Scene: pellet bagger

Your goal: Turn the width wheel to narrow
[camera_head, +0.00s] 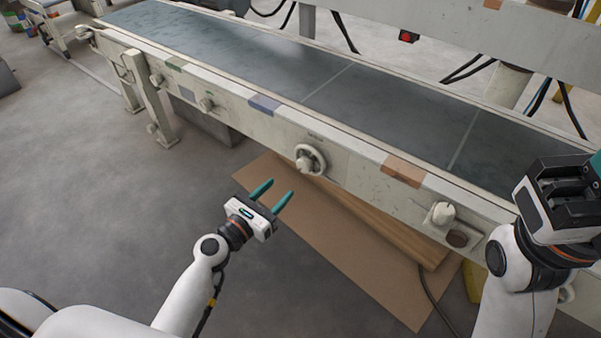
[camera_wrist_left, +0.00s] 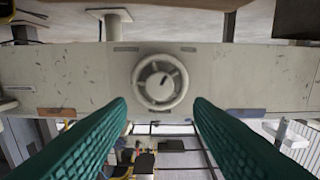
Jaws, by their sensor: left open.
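The width wheel (camera_head: 310,159) is a small off-white handwheel with a rim and hub on the conveyor's near side rail. In the left wrist view the wheel (camera_wrist_left: 160,83) faces me, with a dark mark on its hub. My left gripper (camera_head: 276,192) is open and empty, with two teal fingers, below and to the left of the wheel and apart from it. In the left wrist view the fingers (camera_wrist_left: 160,112) lie on either side below the wheel. My right gripper (camera_head: 562,185) is at the right edge; its fingers are not clearly seen.
The conveyor (camera_head: 385,97) with a dark belt runs across the view. A cardboard sheet (camera_head: 375,275) lies on the floor below.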

